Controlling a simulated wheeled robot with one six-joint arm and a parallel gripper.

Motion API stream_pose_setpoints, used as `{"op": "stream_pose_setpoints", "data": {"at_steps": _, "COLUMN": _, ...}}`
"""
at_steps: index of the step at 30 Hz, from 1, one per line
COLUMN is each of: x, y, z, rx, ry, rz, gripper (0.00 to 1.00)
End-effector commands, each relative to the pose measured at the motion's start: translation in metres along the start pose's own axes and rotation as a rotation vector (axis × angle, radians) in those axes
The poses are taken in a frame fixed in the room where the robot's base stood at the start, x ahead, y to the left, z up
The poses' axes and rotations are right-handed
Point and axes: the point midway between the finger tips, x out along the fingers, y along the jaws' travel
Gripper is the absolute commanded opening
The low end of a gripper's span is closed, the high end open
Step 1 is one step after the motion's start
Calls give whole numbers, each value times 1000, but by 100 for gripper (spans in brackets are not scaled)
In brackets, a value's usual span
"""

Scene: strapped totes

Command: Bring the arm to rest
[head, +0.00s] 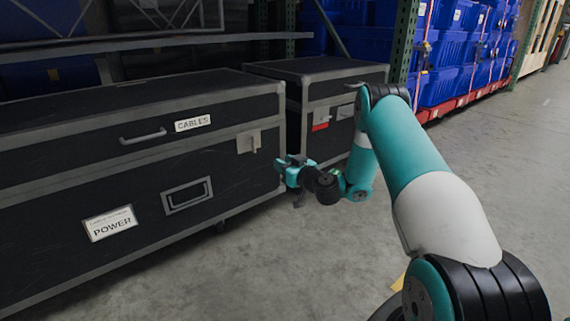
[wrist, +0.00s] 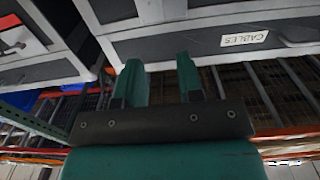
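My arm rises from the lower right of the head view, bends at a high elbow and drops to the wrist. My gripper (head: 283,170) is beside the right front corner of the large black case, below its corner latch; I cannot tell the exact gap to the case. In the wrist view my gripper (wrist: 159,68) shows two teal fingers set apart, with nothing between them. The wrist picture is tilted upside down.
The large black case (head: 60,205) labelled CABLES and POWER stands on the left. A second black case (head: 325,90) stands behind my forearm. Blue totes (head: 440,75) are stacked on a red base at the back. The concrete floor (head: 515,150) at right is clear.

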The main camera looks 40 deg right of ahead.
Motion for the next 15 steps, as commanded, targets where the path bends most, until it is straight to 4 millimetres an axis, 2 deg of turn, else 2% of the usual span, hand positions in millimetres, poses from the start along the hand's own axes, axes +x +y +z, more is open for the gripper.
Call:
{"op": "stream_pose_setpoints", "data": {"at_steps": 8, "x": 0, "y": 0, "z": 0, "rx": 0, "ry": 0, "rz": -1, "gripper": 34}}
{"op": "stream_pose_setpoints", "data": {"at_steps": 11, "x": 2, "y": -6, "z": -6, "rx": 0, "ry": -2, "rz": -18, "gripper": 34}}
{"op": "stream_pose_setpoints", "data": {"at_steps": 14, "x": 8, "y": -30, "z": -29, "rx": 4, "ry": -14, "rz": -95, "gripper": 34}}
{"op": "stream_pose_setpoints", "data": {"at_steps": 15, "x": 10, "y": -48, "z": -44, "rx": 5, "ry": -26, "rz": -146, "gripper": 34}}
